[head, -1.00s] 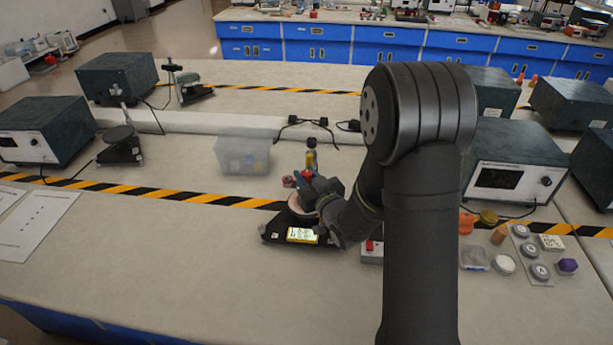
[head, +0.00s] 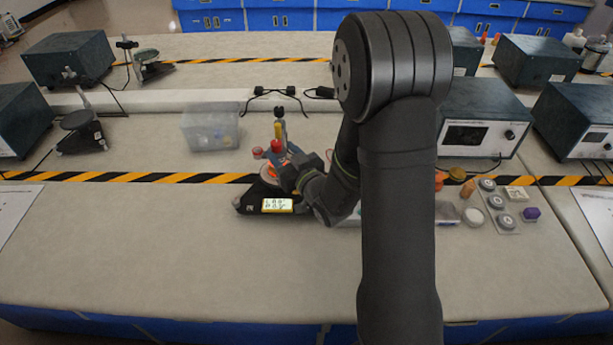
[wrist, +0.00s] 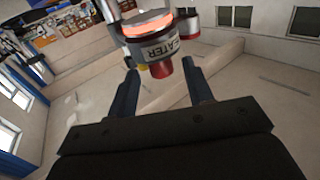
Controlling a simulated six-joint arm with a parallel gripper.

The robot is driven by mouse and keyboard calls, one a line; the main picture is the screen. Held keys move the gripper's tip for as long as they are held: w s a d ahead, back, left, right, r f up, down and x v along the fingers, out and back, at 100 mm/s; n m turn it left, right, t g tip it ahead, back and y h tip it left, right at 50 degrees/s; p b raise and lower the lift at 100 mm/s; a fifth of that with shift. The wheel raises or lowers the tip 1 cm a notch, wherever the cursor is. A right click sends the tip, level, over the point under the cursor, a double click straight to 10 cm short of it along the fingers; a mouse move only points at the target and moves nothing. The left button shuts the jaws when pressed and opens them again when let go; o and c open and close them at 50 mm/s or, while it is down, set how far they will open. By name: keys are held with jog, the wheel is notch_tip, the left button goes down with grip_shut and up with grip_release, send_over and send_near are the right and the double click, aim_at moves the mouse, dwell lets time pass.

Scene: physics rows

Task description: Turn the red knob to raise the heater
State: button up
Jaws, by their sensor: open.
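The heater (wrist: 165,44) shows in the wrist view as a pale cylinder with a partly readable label and an orange glowing band. The red knob (wrist: 161,69) sticks out from its lower end. My gripper (wrist: 160,75) is open, with one blue finger on each side of the knob; whether either touches it I cannot tell. In the head view, my gripper (head: 282,165) reaches over the black stand (head: 248,202) with its lit display (head: 277,205). An orange glow shows there beside the fingers. The gripper and arm hide part of the stand.
A clear plastic box (head: 210,130) stands behind and left. Instrument boxes (head: 483,112) stand to the right and left. Small pots and discs (head: 473,217) lie right of my arm. The bench front is clear.

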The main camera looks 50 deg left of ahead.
aim_at(279, 149)
jog(key=s+d, duration=0.2)
jog(key=d, duration=1.1)
jog(key=shift+s+d, duration=0.2)
jog(key=shift+s, duration=0.05)
jog(key=shift+a, duration=0.1)
jog(key=w+a, duration=0.1)
jog(key=a, duration=0.4)
jog(key=w+a, duration=0.1)
jog(key=a, duration=0.5)
jog(key=w+a, duration=0.1)
jog(key=a, duration=0.5)
jog(key=shift+w, duration=0.1)
jog(key=shift+d, duration=0.15)
